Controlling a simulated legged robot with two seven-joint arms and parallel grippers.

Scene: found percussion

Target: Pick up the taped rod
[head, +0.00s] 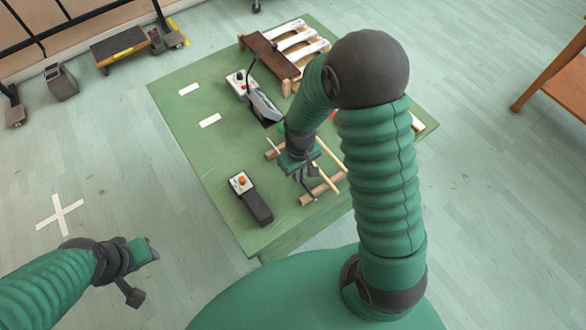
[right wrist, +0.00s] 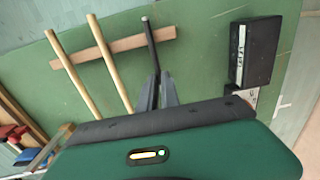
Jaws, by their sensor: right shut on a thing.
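The taped rod (right wrist: 151,48) is dark with a pale tip and sits between the fingertips of my right gripper (right wrist: 156,92) in the right wrist view. That gripper is shut on it. In the head view my right gripper (head: 304,178) is low over the green table, at the wooden rails. The rod crosses a wooden rail (right wrist: 112,48); I cannot tell whether it touches it. Two bare wooden rods (right wrist: 109,62) lie across the same rail, left of the taped one. My left gripper (head: 140,275) is off the table at lower left; its opening is unclear.
A black box with an orange button (head: 250,197) lies left of the rails on the green table (head: 190,125). Behind are a grey box with a black pedal (head: 262,105) and a brown rack with white bars (head: 290,45). A wooden table (head: 565,85) stands at right.

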